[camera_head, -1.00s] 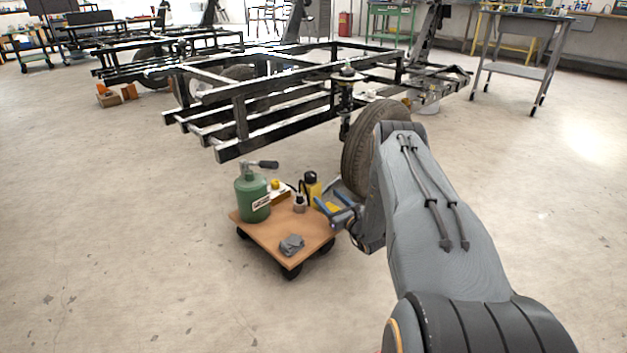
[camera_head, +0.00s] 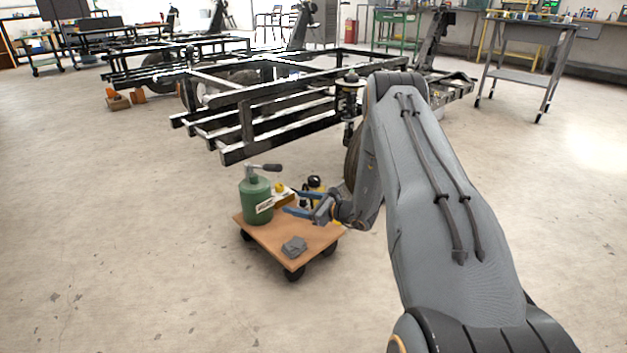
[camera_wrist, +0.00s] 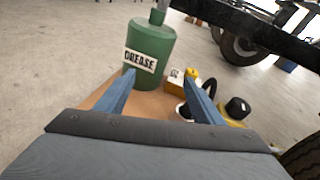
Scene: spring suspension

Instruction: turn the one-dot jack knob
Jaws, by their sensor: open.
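A low yellow unit with a yellow knob (camera_wrist: 191,73) stands on the cart behind my fingers; its pale top carries marks too small to read. A second yellow unit with a round black knob (camera_wrist: 238,106) stands to its right. In the head view these are the yellow knob (camera_head: 279,187) and the black knob (camera_head: 314,181). I cannot tell which knob has one dot. My gripper (camera_head: 292,203) is open and empty above the cart, its blue fingers spread in the wrist view (camera_wrist: 160,77). The right finger partly covers the yellow-knob unit. No contact with either knob shows.
A green grease can (camera_head: 257,202) with a handle stands left of my gripper. A grey crumpled cloth (camera_head: 294,246) lies at the front of the wooden cart (camera_head: 268,236). The black vehicle frame (camera_head: 240,150) is behind the cart. Floor at the left is open.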

